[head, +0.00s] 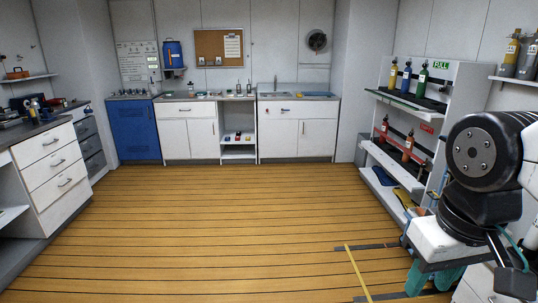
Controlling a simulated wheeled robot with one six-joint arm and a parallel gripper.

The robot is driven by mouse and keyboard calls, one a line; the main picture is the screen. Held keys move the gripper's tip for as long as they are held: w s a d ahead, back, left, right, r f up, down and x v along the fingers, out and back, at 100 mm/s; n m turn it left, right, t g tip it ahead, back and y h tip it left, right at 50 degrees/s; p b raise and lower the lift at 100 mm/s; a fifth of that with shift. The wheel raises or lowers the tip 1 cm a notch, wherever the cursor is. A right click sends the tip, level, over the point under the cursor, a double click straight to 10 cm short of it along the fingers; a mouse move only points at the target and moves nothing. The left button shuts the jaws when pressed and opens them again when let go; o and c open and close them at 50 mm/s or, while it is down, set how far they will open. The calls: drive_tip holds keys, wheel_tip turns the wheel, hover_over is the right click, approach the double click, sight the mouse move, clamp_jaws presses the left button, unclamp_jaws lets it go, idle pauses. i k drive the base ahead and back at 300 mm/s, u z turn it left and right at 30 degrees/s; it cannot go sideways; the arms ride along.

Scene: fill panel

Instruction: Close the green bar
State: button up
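A white bottle rack (452,82) stands at the right, with a green FULL sign at its top. A thin green-edged bar (402,103) runs along the front of its upper shelf, below the blue, yellow and green bottles. It is small here, and I cannot tell whether it is open or closed. My arm hides part of the rack's right side.
The rack's lower shelf holds red-orange bottles (407,148). Grey cylinders (512,55) stand on a shelf at the far right. White drawers (52,165) line the left, and cabinets (190,135) and a sink line the back. The wooden floor (220,220) is clear in the middle.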

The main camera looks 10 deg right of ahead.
sight(394, 101)
drive_tip(key=u, duration=0.3)
drive_tip(key=i, duration=3.9)
drive_tip(key=z, duration=1.3)
drive_tip(key=i, duration=1.4)
drive_tip(key=z, duration=0.95)
drive_tip(key=i, duration=0.25)
drive_tip(key=z, duration=0.55)
drive_tip(key=k, duration=1)
drive_tip(key=z, duration=1.05)
drive_tip(key=i, duration=1)
drive_tip(key=u, duration=1.1)
drive_tip(key=i, duration=0.75)
drive_tip(key=u, duration=0.85)
